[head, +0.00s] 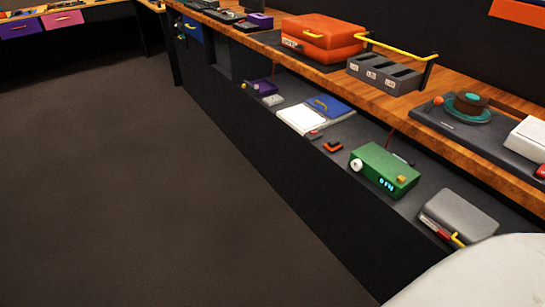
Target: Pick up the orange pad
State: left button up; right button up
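A small flat orange-and-black piece (333,146), which looks like the orange pad, lies on the dark lower shelf (345,190). It sits between a white pad and a green box, close to the shelf's front edge. A larger orange case (323,36) with a yellow handle lies on the wooden upper ledge behind. A dark panel (430,118) with a teal ring and a brown round top stands on the ledge at the right. Neither of my grippers shows in the head view.
The green box (385,170) with a lit display and a grey box (458,213) stand right of the small orange piece. The white pad (300,119) and blue item (332,106) lie left of it. Open floor (180,190) fills the left. A pale rounded shape covers the bottom right corner.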

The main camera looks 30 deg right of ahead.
aim_at(334, 145)
jog(key=u, duration=0.25)
jog(key=i, duration=0.9)
jog(key=z, duration=0.6)
jog(key=i, duration=1.95)
jog(key=z, duration=2.1)
jog(key=i, duration=0.75)
jog(key=z, duration=0.65)
